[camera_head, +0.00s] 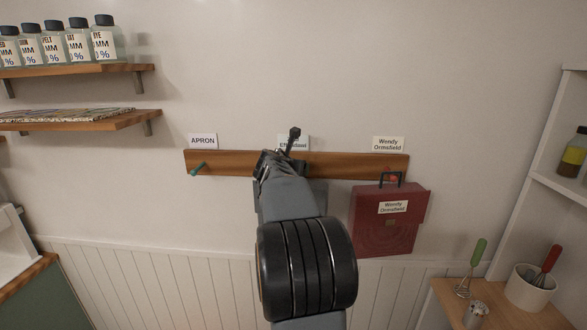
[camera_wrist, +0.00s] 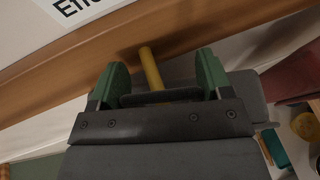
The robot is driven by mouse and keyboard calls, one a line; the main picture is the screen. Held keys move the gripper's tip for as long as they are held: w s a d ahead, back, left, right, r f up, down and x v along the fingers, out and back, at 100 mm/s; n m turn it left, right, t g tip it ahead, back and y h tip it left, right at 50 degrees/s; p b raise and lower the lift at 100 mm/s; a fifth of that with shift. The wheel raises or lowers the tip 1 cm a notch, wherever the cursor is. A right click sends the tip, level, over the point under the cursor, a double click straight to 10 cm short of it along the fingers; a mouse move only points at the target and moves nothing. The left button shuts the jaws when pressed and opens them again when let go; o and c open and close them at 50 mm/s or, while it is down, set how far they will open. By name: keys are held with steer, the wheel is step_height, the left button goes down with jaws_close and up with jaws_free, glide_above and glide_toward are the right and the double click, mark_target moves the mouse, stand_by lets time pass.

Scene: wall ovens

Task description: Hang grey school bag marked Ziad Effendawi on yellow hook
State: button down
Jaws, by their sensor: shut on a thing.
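My gripper (camera_head: 280,165) is at the middle of the wooden hook board (camera_head: 230,162), mostly hidden by my arm in the head view. In the wrist view, my gripper (camera_wrist: 163,75) has green fingers shut on the dark handle (camera_wrist: 160,97) of the grey bag (camera_wrist: 245,88). Parts of the grey bag (camera_head: 319,196) show beside my arm; its name label is hidden. The yellow hook (camera_wrist: 150,68) sticks out from the board between the fingers, its lower end meeting the handle's line. I cannot tell whether it passes through the handle. A partly covered label (camera_head: 294,143) ending in "Effendawi" is above.
A red bag (camera_head: 392,240) marked Wendy Ormsfield hangs at the board's right on a red hook (camera_head: 391,176). A teal hook (camera_head: 197,169) under the APRON label is empty. Shelves with bottles (camera_head: 104,44) are at left; a counter with utensils (camera_head: 530,285) is at lower right.

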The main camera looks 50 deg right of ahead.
jaws_free()
steer(key=shift+w+f, duration=0.1)
steer(key=shift+f, duration=0.5)
steer(key=shift+a, duration=0.25)
steer(key=r+b+v, duration=0.1)
steer(key=b+v, duration=0.1)
steer(key=v, duration=1.2)
steer(key=shift+d+b, duration=0.2)
steer(key=shift+b, duration=0.2)
